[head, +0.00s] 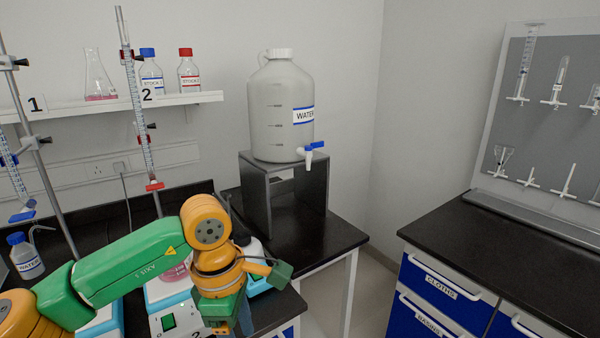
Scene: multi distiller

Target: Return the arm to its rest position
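My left arm (130,262), green and orange, reaches in from the lower left over the left bench. Its orange wrist (212,262) is bent downward in front of the bench equipment. My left gripper (240,305) is near the bottom of the view, below the wrist. Its fingertips are not clear, and I cannot tell whether it holds anything. My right arm and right gripper are not in view.
A stirrer (170,322) and a flask with pink liquid (176,272) are close beside the wrist. Burette stands rise at left. A large water container (281,105) sits on a dark stand (257,200). The right counter (500,250) is mostly bare.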

